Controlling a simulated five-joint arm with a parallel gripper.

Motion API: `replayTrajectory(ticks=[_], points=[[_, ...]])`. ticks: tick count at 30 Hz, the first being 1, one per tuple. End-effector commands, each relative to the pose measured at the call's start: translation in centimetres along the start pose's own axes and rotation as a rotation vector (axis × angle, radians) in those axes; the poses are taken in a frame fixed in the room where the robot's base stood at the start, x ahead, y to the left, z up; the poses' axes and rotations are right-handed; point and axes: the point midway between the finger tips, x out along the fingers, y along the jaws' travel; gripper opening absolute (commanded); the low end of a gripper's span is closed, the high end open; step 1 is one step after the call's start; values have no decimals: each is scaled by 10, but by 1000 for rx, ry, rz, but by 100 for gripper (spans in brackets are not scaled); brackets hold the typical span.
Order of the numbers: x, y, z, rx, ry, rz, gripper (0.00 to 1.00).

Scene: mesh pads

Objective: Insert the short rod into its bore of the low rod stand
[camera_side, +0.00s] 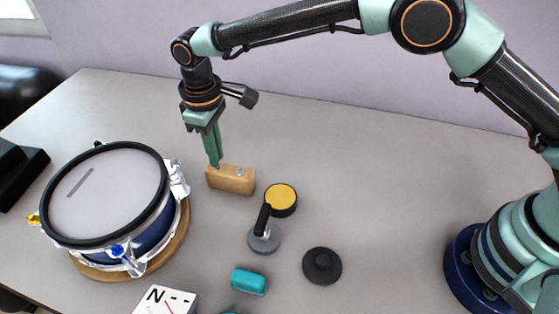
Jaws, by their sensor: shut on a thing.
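The low rod stand (231,183) looks like a small tan wooden block, left of the middle of the table. A small grey spot, a bore or rod end, shows on its top toward the right. My gripper (215,163) points down at the left end of the stand's top. Its green fingers are shut on the short rod, which they mostly hide. I cannot tell whether the rod's lower end is in a bore or just above the stand.
A snare drum (105,195) on a round wooden board stands close on the left. A yellow-topped disc (281,198), a grey disc with a black handle (265,238), a black knobbed disc (322,266), a teal block (249,282) and a white meter (166,301) lie nearer. The table behind is clear.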

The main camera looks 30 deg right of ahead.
Motion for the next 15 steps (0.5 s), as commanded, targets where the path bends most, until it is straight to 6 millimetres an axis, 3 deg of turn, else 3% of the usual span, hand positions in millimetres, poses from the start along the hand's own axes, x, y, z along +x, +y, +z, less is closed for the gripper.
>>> replayTrajectory(ticks=[12,15], points=[[2,0,0,0,0,0,0],[2,0,0,0,0,0,42]])
